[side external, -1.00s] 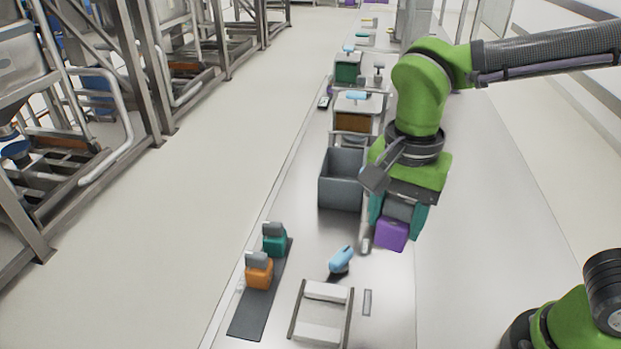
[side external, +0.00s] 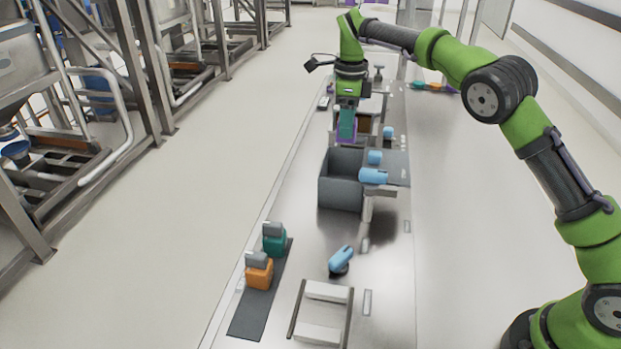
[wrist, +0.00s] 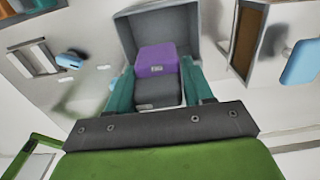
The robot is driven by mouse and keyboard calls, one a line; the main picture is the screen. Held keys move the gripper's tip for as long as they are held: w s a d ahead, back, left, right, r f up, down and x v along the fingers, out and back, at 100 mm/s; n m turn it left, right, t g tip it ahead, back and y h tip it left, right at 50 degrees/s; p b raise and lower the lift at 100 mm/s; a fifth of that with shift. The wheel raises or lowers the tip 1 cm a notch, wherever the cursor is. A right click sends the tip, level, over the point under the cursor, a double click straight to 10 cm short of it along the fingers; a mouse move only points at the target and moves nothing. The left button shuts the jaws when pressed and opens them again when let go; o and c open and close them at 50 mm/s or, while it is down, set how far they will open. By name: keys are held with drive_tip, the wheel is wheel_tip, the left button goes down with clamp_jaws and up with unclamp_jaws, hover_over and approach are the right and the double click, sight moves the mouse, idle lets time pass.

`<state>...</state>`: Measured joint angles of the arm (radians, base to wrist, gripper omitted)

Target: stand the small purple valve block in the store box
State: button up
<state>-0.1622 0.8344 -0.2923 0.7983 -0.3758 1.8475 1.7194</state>
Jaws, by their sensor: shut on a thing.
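The small purple valve block (wrist: 156,59) has a grey lower part and a small label. My gripper (wrist: 158,72) is shut on it, with a teal finger on each side. In the side view my gripper (side external: 347,125) points down just above the far side of the open grey box (side external: 340,194), which I take as the store box. One finger hides most of the block there. In the wrist view the box (wrist: 135,28) shows around and beyond the block. I cannot tell how high the block is above its rim.
A dark panel with light-blue handles (side external: 374,176) stands at the box's right. An orange block (side external: 259,274) and a teal block (side external: 274,241) stand on a dark strip. A blue-handled tool (side external: 341,258) and a white-barred frame (side external: 322,312) are nearer. A brown-sided bin (wrist: 248,38) is beside the box.

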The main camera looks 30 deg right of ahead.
sight(348, 182)
wheel_tip(348, 182, down, 15)
idle(0.7)
drive_tip(key=shift+f, duration=0.2)
drive_tip(key=o, duration=1.2)
drive_tip(key=shift+c, duration=0.2)
